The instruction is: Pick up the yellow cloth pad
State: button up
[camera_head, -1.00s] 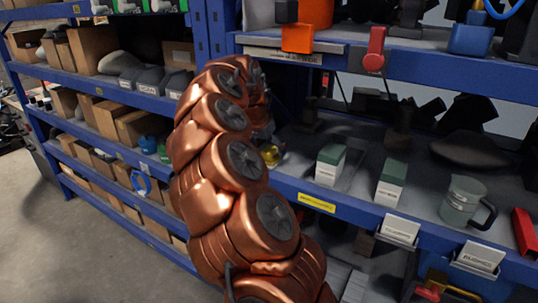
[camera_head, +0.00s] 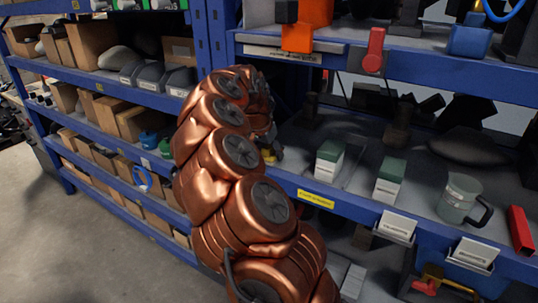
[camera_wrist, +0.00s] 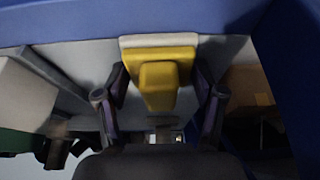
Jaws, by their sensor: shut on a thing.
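The yellow cloth pad (camera_wrist: 160,92) is a yellow block with a raised middle part, between the two dark fingers of my gripper (camera_wrist: 160,78) in the wrist view. The fingers are closed in on its left and right sides. A pale flat piece (camera_wrist: 158,41) shows along the pad's upper edge. In the head view only a small yellow patch (camera_head: 268,156) shows beside my copper-coloured arm, at the blue shelf. The arm hides most of the gripper there.
On the same shelf stand two green-and-white boxes (camera_head: 328,160) (camera_head: 390,180), a grey-green mug (camera_head: 461,199) and a red block (camera_head: 521,230). The blue front beam (camera_head: 350,211) runs close by my arm. A blue upper shelf (camera_head: 440,75) lies above.

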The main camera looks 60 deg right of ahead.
jog(key=c, duration=0.3)
jog(key=shift+r, duration=0.1)
jog(key=shift+c, duration=0.2)
jog(key=shift+r+b, duration=1.1)
jog(key=shift+r, duration=0.55)
jog(key=s+a+r+b, duration=0.1)
jog(key=s+a+b, duration=0.5)
jog(key=s, duration=0.8)
jog(key=shift+a+r, duration=0.25)
jog(key=shift+a, duration=0.45)
jog(key=shift+s, duration=0.1)
